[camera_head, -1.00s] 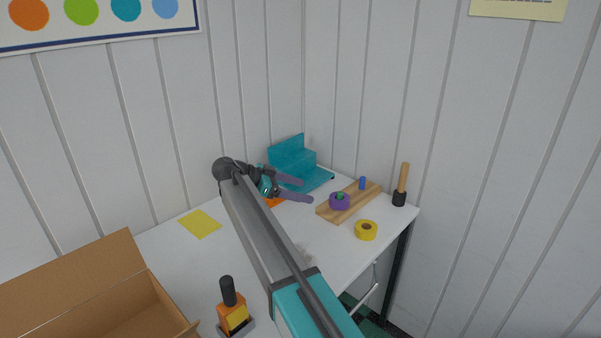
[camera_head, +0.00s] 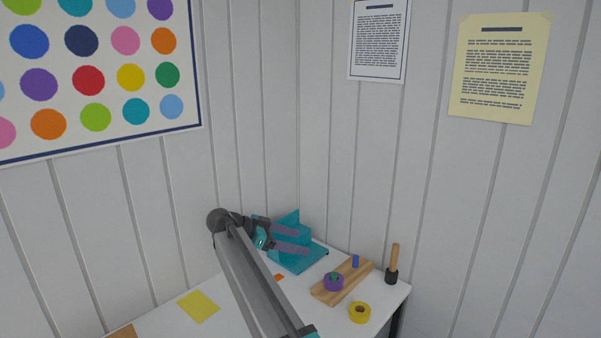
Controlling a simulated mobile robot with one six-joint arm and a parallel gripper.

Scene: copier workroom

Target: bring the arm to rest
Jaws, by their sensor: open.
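My gripper (camera_head: 305,241) is open and empty, with its two purple-grey fingers apart and pointing right. It is at the end of my arm, which reaches over the white table (camera_head: 236,305). In the picture the fingers overlap the teal stepped stand (camera_head: 302,259) at the back corner of the table. I cannot tell how much space lies between the fingers and the stand.
A wooden board (camera_head: 340,283) bears a purple ring (camera_head: 333,283) and a blue peg (camera_head: 355,261). Walls close off the corner behind.

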